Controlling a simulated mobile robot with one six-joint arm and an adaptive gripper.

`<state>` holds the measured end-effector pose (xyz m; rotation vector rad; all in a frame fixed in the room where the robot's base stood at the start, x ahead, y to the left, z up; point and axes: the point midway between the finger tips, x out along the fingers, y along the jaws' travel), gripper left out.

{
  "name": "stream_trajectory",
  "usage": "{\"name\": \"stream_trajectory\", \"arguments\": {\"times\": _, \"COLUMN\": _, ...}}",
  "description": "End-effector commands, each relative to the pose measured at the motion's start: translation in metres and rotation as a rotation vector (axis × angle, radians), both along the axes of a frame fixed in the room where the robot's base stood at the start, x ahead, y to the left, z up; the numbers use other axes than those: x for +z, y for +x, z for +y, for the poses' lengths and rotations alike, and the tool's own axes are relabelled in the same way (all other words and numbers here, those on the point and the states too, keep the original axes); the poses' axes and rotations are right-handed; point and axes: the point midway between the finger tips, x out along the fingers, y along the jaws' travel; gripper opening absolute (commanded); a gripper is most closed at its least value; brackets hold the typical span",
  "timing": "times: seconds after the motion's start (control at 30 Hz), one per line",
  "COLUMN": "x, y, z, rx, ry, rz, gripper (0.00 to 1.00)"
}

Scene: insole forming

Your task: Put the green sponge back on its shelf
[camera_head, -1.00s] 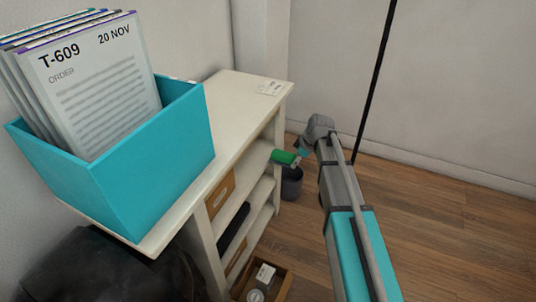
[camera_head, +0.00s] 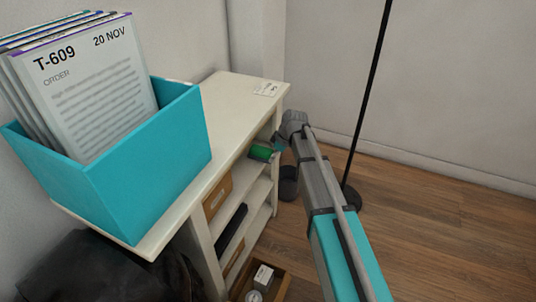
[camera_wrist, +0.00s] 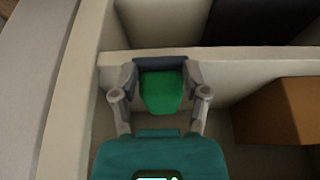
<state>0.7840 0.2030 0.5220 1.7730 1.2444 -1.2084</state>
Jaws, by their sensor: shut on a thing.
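The green sponge (camera_head: 261,152) is at the upper shelf opening of the white shelf unit (camera_head: 232,100), near its far end. My gripper (camera_head: 276,146) is at the right end of the sponge, at the opening. In the wrist view the green sponge (camera_wrist: 162,92) sits between the two fingers of my gripper (camera_wrist: 160,68), which are shut on it. A pale shelf board (camera_wrist: 200,60) lies just beyond the fingertips. I cannot tell whether the sponge touches the shelf surface.
A brown box (camera_head: 217,195) stands on the shelf near the sponge; the brown box (camera_wrist: 285,112) is right of my gripper in the wrist view. A dark bin (camera_head: 289,184) and a black pole (camera_head: 366,100) stand on the floor. A teal file box (camera_head: 130,170) is on top.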

Motion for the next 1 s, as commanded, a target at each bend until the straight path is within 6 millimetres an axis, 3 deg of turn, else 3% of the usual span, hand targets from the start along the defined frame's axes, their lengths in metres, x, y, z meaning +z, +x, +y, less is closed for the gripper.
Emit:
{"name": "stream_trajectory", "arguments": {"times": 0.3, "x": -0.002, "y": 0.014, "z": 0.037, "rx": 0.002, "ry": 0.0, "rz": -0.001, "gripper": 0.21}}
{"name": "stream_trajectory", "arguments": {"times": 0.87, "x": -0.009, "y": 0.012, "z": 0.036, "rx": 0.002, "ry": 0.0, "rz": -0.001, "gripper": 0.21}}
{"name": "stream_trajectory", "arguments": {"times": 0.9, "x": -0.009, "y": 0.012, "z": 0.036, "rx": 0.002, "ry": 0.0, "rz": -0.001, "gripper": 0.64}}
{"name": "stream_trajectory", "arguments": {"times": 1.0, "x": -0.008, "y": 0.012, "z": 0.036, "rx": 0.002, "ry": 0.0, "rz": 0.0, "gripper": 0.83}}
